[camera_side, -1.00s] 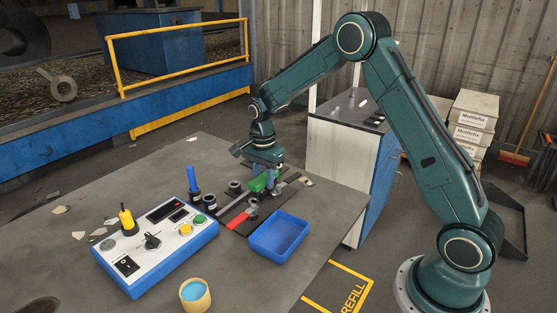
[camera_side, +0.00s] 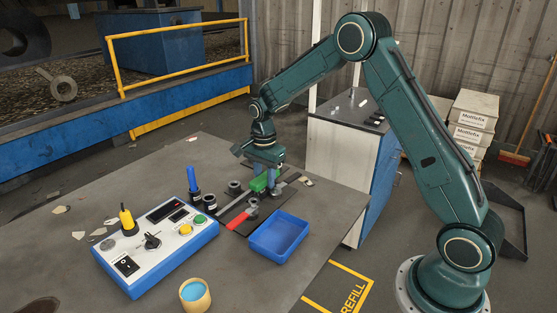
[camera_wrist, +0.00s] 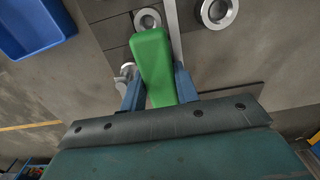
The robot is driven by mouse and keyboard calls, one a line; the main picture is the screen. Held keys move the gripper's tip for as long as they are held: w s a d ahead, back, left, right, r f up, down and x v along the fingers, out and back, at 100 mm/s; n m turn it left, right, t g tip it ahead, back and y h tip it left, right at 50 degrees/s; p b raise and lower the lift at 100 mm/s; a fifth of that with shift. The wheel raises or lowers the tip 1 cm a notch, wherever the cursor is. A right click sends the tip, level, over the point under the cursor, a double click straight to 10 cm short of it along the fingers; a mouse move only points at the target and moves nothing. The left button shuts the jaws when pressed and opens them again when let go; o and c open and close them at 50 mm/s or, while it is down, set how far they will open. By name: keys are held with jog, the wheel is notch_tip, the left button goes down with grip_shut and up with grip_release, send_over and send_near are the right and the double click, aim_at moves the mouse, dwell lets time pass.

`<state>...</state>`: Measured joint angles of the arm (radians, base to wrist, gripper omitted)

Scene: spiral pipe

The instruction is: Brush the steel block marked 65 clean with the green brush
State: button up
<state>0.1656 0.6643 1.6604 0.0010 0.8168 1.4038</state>
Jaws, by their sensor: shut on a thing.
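The green brush (camera_side: 259,183) is between the jaws of my gripper (camera_side: 268,178), which is shut on it low over the dark mat on the table. In the wrist view the green brush (camera_wrist: 153,62) sticks out between the two blue fingers of my gripper (camera_wrist: 158,88). Its bristles are hidden. I cannot read the mark 65 on any piece, and cannot tell whether the brush touches one.
A red-handled tool (camera_side: 240,220) lies on the mat in front of my gripper. A blue tray (camera_side: 278,235) stands close by. A control box (camera_side: 155,245), a blue-handled tool upright in a holder (camera_side: 192,181) and a yellow cup (camera_side: 195,295) stand to the left.

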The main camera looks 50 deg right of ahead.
jog(key=shift+a, duration=0.85)
jog(key=shift+a+r, duration=0.1)
jog(key=shift+r, duration=4)
jog(key=shift+w, duration=0.1)
